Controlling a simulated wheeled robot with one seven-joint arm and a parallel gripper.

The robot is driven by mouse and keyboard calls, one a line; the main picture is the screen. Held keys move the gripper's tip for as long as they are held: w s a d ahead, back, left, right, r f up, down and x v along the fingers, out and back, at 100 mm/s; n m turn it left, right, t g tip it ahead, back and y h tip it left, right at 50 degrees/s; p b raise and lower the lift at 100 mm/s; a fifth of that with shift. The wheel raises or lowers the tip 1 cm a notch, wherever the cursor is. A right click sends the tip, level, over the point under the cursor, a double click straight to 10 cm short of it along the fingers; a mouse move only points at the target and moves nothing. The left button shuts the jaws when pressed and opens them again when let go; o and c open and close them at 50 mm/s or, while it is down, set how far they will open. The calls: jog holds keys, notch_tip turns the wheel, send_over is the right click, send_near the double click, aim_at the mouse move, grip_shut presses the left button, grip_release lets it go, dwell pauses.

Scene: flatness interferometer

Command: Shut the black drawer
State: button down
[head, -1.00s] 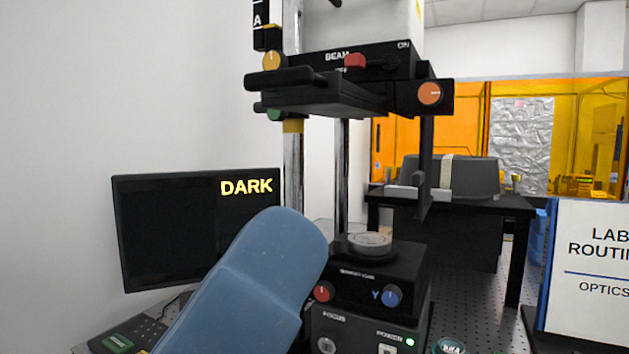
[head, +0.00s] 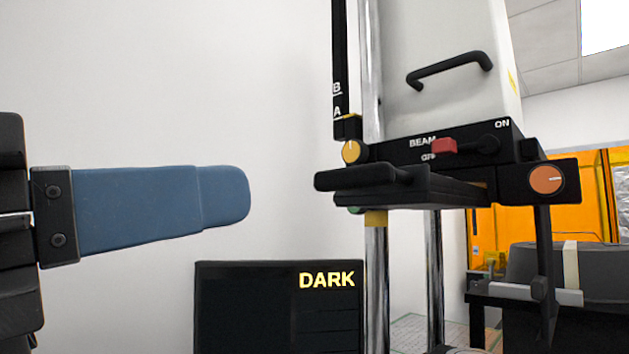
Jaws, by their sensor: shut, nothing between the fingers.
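The black drawer (head: 445,190) is a flat tray under the black beam housing, right of the middle in the head view. It sticks out toward the front left, with a dark bar handle (head: 362,177) at its front end. My gripper (head: 236,195) comes in from the left edge with blue fingers pointing right. Its fingers are closed together and empty. The tips are left of the handle, at about its height in the picture, with a gap between; the depth of that gap is hard to tell.
A yellow knob (head: 351,152), a red beam switch (head: 443,146) and an orange knob (head: 547,179) sit close around the drawer. A steel post (head: 376,285) stands below. A monitor reading DARK (head: 270,310) is under my gripper. White wall lies behind.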

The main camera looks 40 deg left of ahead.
aim_at(349, 179)
jog(key=w+p, duration=0.1)
jog(key=w, duration=0.2)
jog(key=w+r+p, duration=0.1)
jog(key=w, duration=0.2)
jog(key=w+p, duration=0.1)
jog(key=w, duration=0.2)
jog(key=shift+w+d+r, duration=0.2)
jog(key=shift+d+r, duration=0.05)
jog(key=shift+r, duration=0.05)
